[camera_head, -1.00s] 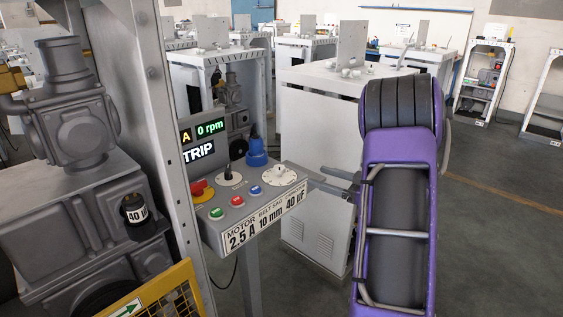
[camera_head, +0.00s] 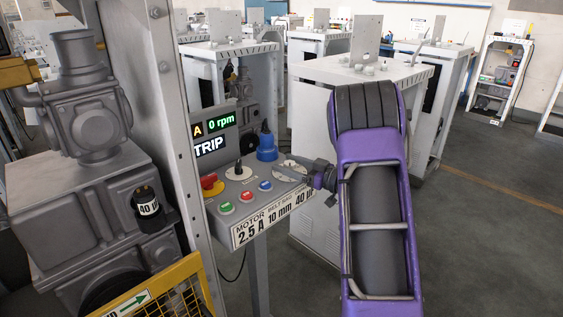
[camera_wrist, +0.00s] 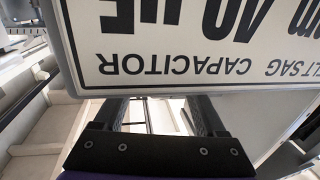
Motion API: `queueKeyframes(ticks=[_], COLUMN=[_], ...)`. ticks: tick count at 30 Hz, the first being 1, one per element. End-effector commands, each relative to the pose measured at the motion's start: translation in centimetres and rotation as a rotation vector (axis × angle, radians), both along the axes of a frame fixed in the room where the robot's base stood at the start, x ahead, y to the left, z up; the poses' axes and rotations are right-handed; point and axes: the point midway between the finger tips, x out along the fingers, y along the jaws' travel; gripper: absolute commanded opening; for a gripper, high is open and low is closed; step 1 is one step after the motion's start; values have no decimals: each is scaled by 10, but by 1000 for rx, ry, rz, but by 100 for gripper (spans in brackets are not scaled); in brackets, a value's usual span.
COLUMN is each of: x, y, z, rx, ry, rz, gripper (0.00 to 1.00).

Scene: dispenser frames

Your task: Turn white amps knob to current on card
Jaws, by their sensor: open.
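The white amps knob (camera_head: 287,164) is at the right end of the grey control box's top, partly covered by my gripper (camera_head: 300,174). The card (camera_head: 268,219) on the box's front reads MOTOR 2.5 A, belt sag 10 mm, and 40 µF, its right end partly hidden by my arm. In the wrist view the card (camera_wrist: 190,50) appears upside down and close, and my gripper (camera_wrist: 155,108) is open with nothing between its fingers. Whether the fingers touch the knob cannot be told. The knob's pointer setting is too small to read.
A display (camera_head: 211,133) shows 0 rpm and TRIP. A black-handled selector (camera_head: 239,169), red-and-yellow switch (camera_head: 211,184), blue plug (camera_head: 267,146) and several coloured buttons crowd the box top. A grey post (camera_head: 165,120) and yellow guard (camera_head: 165,292) stand left. The floor at right is clear.

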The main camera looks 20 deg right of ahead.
Motion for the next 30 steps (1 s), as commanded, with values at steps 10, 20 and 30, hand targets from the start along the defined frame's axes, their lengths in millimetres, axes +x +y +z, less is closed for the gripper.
queueKeyframes(ticks=[10,20,30], x=[19,19,19], y=[15,15,15], z=[0,0,0], rx=[-1,-1,-1], ry=[-1,-1,-1], rz=[0,0,-1], gripper=[73,50,0])
